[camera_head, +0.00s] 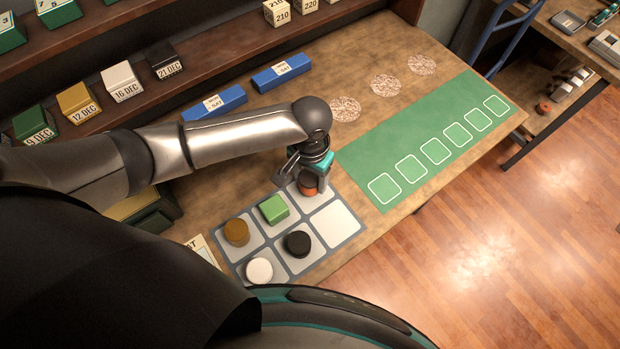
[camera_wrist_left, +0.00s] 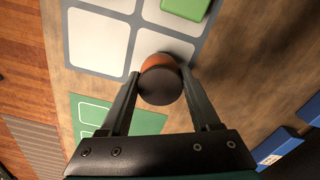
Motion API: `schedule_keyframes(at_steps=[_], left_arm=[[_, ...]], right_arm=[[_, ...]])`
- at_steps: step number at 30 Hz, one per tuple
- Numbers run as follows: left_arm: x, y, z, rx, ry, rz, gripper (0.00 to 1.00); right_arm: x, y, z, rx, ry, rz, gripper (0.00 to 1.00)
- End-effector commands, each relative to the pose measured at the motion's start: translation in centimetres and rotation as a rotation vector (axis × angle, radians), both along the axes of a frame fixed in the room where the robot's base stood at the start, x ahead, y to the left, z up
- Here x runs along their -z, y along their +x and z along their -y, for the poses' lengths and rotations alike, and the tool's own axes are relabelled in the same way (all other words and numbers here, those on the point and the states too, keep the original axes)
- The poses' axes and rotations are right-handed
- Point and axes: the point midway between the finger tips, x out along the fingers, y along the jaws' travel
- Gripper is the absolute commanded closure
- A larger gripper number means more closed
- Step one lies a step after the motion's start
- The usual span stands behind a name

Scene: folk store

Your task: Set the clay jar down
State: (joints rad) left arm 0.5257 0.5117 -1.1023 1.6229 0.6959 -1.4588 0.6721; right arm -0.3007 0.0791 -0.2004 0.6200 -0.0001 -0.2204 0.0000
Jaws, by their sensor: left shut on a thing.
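The clay jar (camera_head: 308,189) is orange-brown and round, with a dark top that shows in the left wrist view (camera_wrist_left: 160,82). My left gripper (camera_head: 312,179) points down and is shut on it, one finger on each side. The jar is at the far right cell of the grey tray (camera_head: 333,247), near that cell's edge. I cannot tell whether its base touches the tray. The gripper hides part of it in the head view. My right gripper is not in view.
The tray also holds a green block (camera_head: 274,208), an ochre jar (camera_head: 236,232), a black jar (camera_head: 299,243) and a white jar (camera_head: 259,270); its front right cell is empty. A green mat (camera_head: 425,140) with white outlined squares lies to the right. Blue blocks (camera_head: 282,73) stand behind.

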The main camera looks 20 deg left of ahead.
Motion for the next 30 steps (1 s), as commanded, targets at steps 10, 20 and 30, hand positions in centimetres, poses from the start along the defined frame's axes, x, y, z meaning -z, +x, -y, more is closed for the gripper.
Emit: schedule_keyframes(at_steps=[10, 20, 30], left_arm=[[0.78, 0.03, 0.02, 0.001, 0.0, 0.001, 0.98], [1.08, 0.02, 0.01, 0.001, 0.0, 0.001, 0.15], [0.98, 0.04, -0.01, 0.001, 0.0, 0.001, 0.07]], right_arm=[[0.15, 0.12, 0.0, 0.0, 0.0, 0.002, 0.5], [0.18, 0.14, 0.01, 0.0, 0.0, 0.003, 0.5], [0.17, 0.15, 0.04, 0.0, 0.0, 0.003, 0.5]])
